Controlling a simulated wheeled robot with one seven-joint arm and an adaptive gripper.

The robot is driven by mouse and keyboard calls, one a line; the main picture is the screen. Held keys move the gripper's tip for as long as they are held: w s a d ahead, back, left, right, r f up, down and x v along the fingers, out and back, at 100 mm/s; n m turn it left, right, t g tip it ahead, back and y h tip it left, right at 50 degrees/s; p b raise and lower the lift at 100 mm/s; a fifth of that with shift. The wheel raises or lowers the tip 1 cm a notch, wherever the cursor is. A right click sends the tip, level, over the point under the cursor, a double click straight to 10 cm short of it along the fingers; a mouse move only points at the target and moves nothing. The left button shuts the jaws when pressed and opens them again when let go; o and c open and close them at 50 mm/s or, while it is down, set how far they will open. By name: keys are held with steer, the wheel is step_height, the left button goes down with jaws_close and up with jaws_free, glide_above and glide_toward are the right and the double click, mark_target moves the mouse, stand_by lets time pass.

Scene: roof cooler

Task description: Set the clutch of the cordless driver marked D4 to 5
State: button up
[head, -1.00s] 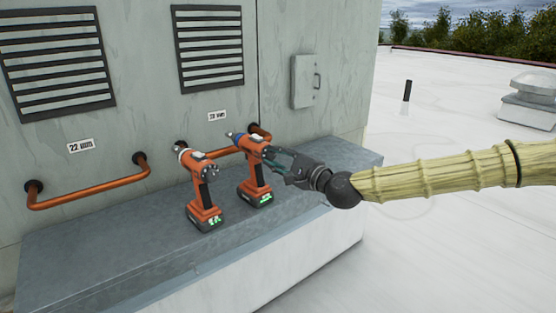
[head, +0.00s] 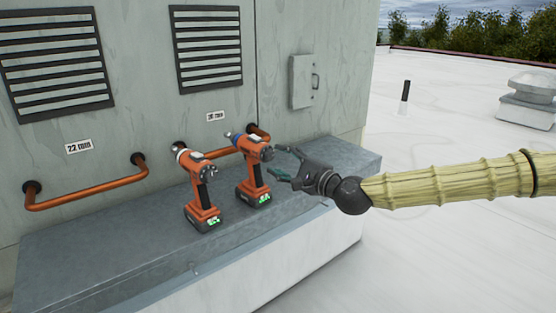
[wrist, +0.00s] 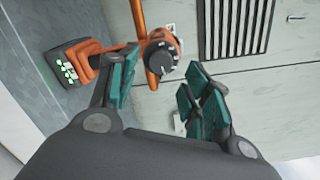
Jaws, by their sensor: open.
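Two orange cordless drivers stand upright on the grey ledge. The left driver (head: 199,190) has a pale nose. The right driver (head: 253,172) has a blue nose and stands nearer my gripper. I cannot read a D4 mark on either. My gripper (head: 284,163) is open and empty, just right of the right driver's rear end and apart from it. In the wrist view one driver (wrist: 97,62) shows sideways, its dark round rear dial (wrist: 160,57) beyond the gap between my open fingers (wrist: 160,92). The dial's setting is too small to read.
The grey ledge (head: 110,255) runs along a metal housing with vents (head: 207,47), two copper pipes (head: 90,190) and a small wall box (head: 303,82). Labels (head: 79,146) sit above the pipes. The white roof (head: 450,250) on the right is open.

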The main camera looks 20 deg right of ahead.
steer(key=v, duration=0.9)
stand_by(0.6)
